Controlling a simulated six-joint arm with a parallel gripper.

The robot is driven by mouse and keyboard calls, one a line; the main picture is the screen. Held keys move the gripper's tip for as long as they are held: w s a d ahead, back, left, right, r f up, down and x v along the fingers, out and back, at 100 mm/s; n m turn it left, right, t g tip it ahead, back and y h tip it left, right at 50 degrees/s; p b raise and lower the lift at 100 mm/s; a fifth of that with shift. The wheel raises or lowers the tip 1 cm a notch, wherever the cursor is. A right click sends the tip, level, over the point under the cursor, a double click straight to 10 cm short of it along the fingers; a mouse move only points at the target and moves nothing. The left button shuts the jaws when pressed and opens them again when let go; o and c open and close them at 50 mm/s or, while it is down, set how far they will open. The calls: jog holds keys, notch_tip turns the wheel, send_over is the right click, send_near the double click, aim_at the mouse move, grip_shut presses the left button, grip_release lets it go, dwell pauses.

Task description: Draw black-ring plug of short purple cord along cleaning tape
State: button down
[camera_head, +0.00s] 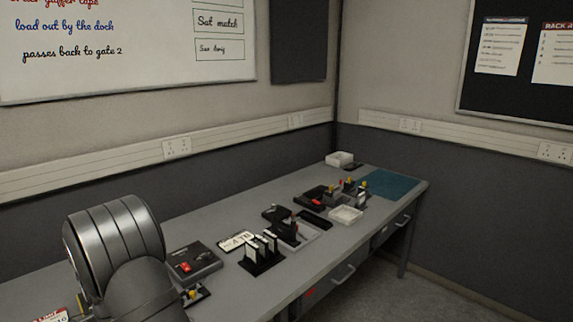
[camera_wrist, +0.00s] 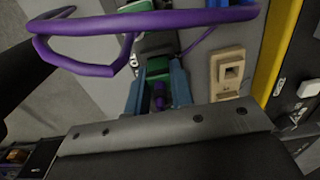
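A purple cord (camera_wrist: 180,20) loops across the top of the wrist view, close to the camera. A small purple plug end with dark parts (camera_wrist: 158,96) sits between the two bluish fingers of my gripper (camera_wrist: 156,95). The fingers appear closed on its sides, though the contact is partly dark. A black ring on it is too small to make out surely. A green part (camera_wrist: 157,66) shows just beyond the fingertips. I cannot tell the cleaning tape apart in either view. In the head view, my arm hides the gripper and the cord.
A beige slotted block (camera_wrist: 229,72) and a yellow strip (camera_wrist: 276,50) lie right of the fingers. The head view shows a long grey bench (camera_head: 190,235) with a black box with a red switch (camera_head: 194,262), upright cards (camera_head: 262,250), white trays (camera_head: 346,215) and a blue mat (camera_head: 392,184).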

jog(key=shift+r, duration=0.25)
jog(key=shift+r, duration=2.05)
jog(key=shift+a, duration=0.15)
jog(key=s+a+n, duration=0.1)
jog(key=s+a, duration=0.4)
jog(key=a, duration=0.4)
jog(key=s+a+r+n, duration=0.1)
jog(key=s+a+n, duration=0.1)
jog(key=s+a, duration=0.4)
jog(key=s+a+n, duration=0.1)
jog(key=s+a, duration=0.4)
jog(key=a, duration=0.8)
jog(key=shift+s+a+r, duration=0.1)
jog(key=shift+s+r, duration=0.05)
jog(key=shift+r, duration=0.25)
jog(key=shift+s+a+f+n, duration=0.1)
jog(key=shift+s+f+n, duration=0.1)
jog(key=shift+n, duration=0.1)
jog(key=shift+f, duration=2.05)
jog(key=shift+f, duration=0.25)
